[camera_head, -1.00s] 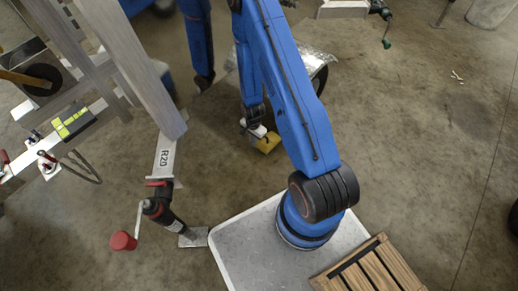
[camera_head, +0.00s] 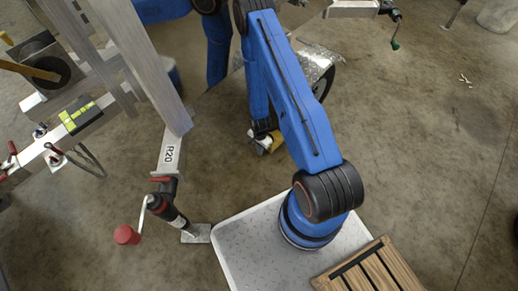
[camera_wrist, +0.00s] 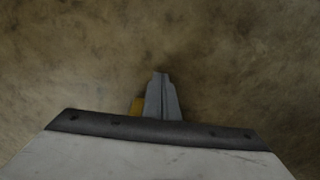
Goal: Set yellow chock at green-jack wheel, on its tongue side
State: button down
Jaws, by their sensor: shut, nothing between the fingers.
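The yellow chock (camera_head: 275,145) is on the concrete floor beside the tip of my arm in the head view, partly hidden by the gripper. My gripper (camera_head: 263,145) is low, right at the chock. In the wrist view its fingers (camera_wrist: 161,95) are together with nothing between them, and a small piece of the yellow chock (camera_wrist: 137,105) shows just left of them. I cannot tell whether they touch. The wheel (camera_head: 323,80) under a diamond-plate fender (camera_head: 314,65) is beyond my arm, partly hidden. The green-handled jack (camera_head: 394,36) is at the upper right.
A trailer tongue marked R20 (camera_head: 169,155) stands left, with a red-handled jack (camera_head: 165,205) on a foot plate (camera_head: 196,233). A wooden crate (camera_head: 375,270) is at the lower right. Floor at right is open.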

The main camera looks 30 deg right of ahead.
aim_at(275, 135)
jog(key=shift+w+d+r, duration=0.1)
jog(key=shift+w+d, duration=0.25)
jog(key=shift+d, duration=0.45)
jog(key=shift+w+d+r, duration=0.1)
jog(key=shift+w+d, duration=0.2)
jog(key=shift+d, duration=0.45)
jog(key=shift+d, duration=0.15)
jog(key=d, duration=0.2)
jog(key=w+d, duration=0.1)
jog(key=d, duration=0.1)
jog(key=w+d, duration=0.1)
jog(key=d, duration=0.1)
jog(key=shift+w+d, duration=0.25)
jog(key=shift+d, duration=0.05)
